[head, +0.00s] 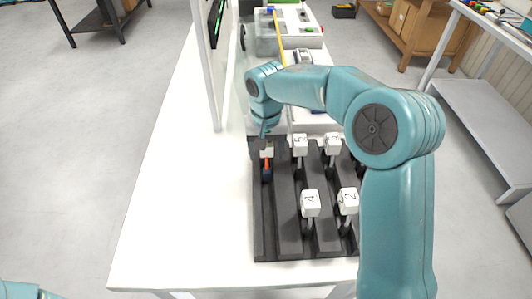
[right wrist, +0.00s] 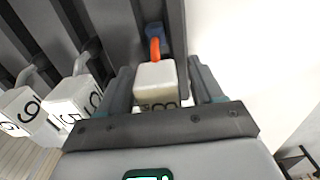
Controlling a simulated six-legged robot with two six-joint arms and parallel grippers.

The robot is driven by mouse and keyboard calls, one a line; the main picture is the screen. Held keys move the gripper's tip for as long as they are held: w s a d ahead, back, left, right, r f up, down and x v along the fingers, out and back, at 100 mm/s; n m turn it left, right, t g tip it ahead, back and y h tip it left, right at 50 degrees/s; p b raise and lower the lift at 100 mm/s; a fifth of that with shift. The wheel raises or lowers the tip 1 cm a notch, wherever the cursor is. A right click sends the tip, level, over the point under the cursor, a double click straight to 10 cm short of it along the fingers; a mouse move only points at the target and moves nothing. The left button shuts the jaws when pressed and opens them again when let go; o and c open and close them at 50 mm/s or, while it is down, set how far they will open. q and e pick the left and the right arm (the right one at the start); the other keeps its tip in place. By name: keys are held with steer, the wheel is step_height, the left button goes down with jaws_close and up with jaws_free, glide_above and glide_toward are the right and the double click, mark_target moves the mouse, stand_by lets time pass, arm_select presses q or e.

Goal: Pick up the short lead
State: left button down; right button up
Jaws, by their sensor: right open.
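A short orange lead (head: 267,162) stands in a slot at the far left of a black rack (head: 264,225). It has a white numbered tag on top and a dark blue lower end. In the right wrist view the orange lead (right wrist: 154,48) and its white tag (right wrist: 155,84) lie between the fingers of my right gripper (right wrist: 158,82). That gripper is open, with a finger on either side of the tag. In the head view my right gripper (head: 266,146) reaches down at the tag, partly hidden by its own wrist. My left gripper is out of view.
Several other white numbered tags on grey stems, such as tag 4 (head: 310,204) and tag 2 (head: 348,201), stand in the rack to the right. A thin grey post (head: 209,75) rises behind left. The white table (head: 175,200) is clear at left.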

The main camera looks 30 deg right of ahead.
steer(key=shift+w+f, duration=0.1)
steer(key=shift+f, duration=0.75)
steer(key=c, duration=1.1)
steer(key=shift+r, duration=0.1)
step_height(320, 180, up, 20)
steer(key=p, duration=0.3)
